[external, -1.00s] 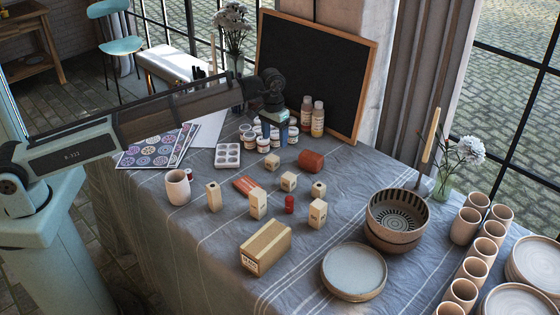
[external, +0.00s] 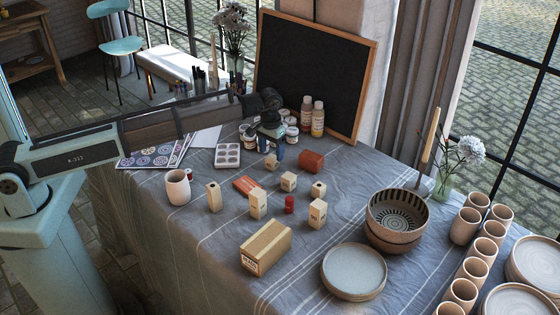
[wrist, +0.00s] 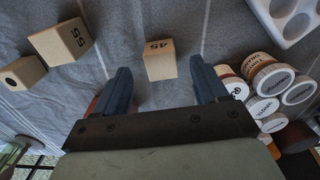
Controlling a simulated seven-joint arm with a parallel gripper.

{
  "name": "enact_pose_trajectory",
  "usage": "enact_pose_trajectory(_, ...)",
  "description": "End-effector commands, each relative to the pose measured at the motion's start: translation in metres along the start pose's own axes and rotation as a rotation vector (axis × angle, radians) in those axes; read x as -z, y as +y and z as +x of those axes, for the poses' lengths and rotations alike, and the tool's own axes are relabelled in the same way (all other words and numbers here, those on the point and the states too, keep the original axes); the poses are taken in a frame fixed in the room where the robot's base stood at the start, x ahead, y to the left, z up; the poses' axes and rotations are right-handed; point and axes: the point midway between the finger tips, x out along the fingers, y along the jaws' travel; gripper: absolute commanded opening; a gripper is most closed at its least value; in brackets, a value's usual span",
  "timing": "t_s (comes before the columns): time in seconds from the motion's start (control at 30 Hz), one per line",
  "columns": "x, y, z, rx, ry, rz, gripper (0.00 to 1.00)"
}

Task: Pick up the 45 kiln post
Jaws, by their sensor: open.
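The 45 kiln post (wrist: 160,60) is a small pale block with "45" printed on it. In the wrist view it lies between the tips of my open gripper (wrist: 158,70), with a gap on either side. In the external view the post (external: 271,163) stands at the back of the group of blocks. My gripper (external: 271,153) is just above and around it there, the fingers partly covering its top. Whether the fingertips reach down beside the post cannot be told.
The 55 block (wrist: 62,42) stands close by, with a holed block (wrist: 22,73) beyond it. A terracotta piece (external: 311,160) is just right of my gripper. Paint jars (wrist: 265,85) crowd the other side, near a white palette (external: 228,155).

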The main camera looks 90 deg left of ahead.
Motion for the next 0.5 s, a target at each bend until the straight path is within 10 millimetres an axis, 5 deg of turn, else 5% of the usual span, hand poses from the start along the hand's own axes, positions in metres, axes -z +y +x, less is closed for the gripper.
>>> enact_pose_trajectory(0.5, 0.0, -0.001, 0.051, 0.0, 0.0, 0.0, 0.72)
